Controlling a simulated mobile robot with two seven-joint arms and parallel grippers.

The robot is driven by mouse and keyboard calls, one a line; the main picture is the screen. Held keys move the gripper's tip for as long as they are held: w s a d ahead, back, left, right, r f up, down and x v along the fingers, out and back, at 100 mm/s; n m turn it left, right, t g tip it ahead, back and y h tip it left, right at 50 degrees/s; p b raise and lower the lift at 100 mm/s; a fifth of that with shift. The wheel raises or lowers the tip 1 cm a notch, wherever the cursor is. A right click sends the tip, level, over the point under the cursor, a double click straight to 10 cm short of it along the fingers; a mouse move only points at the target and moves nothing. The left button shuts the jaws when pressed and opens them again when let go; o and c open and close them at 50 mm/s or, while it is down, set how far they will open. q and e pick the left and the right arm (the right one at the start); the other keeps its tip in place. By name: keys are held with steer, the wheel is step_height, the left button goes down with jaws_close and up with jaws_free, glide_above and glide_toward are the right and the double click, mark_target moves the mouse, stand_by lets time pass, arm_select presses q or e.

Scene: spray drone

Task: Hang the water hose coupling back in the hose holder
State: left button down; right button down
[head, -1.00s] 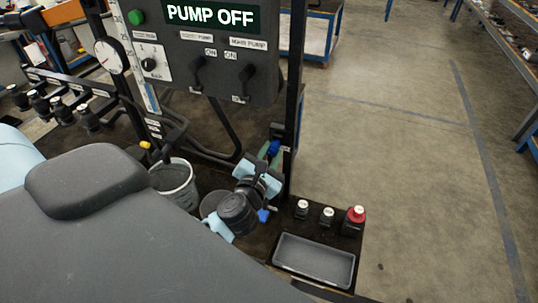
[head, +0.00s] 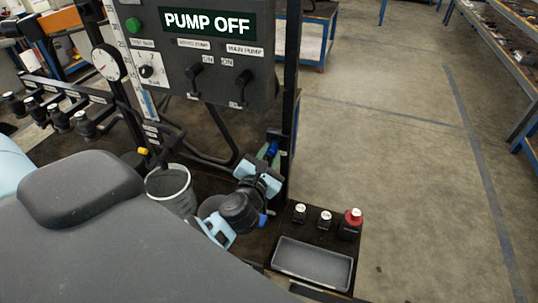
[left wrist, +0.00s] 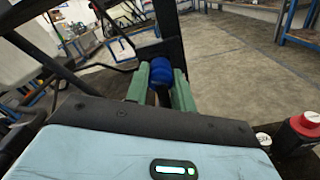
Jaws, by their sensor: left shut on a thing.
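The blue hose coupling (head: 272,149) is beside the black upright post at the right end of the pump panel. It also shows in the left wrist view (left wrist: 163,74). My left gripper (head: 267,154) is shut on it, with green fingers on both sides of the blue part in the left wrist view (left wrist: 160,85). A dark bracket (head: 275,132) on the post, just above the coupling, may be the hose holder. I cannot tell whether the coupling touches it. The hose is mostly hidden behind my gripper and wrist. My right gripper is not in view.
The pump panel (head: 220,60) reads PUMP OFF. A grey bucket (head: 172,186) stands left of my arm. Several small bottles, one with a red cap (head: 352,220), stand behind a grey tray (head: 312,263) at the right. Open floor lies beyond the post.

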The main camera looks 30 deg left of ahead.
arm_select(q)
steer(key=shift+r, duration=0.1)
steer(key=c, duration=1.1)
jaws_free()
steer(key=shift+w, duration=0.1)
steer(key=v, duration=0.8)
steer(key=shift+b, duration=0.35)
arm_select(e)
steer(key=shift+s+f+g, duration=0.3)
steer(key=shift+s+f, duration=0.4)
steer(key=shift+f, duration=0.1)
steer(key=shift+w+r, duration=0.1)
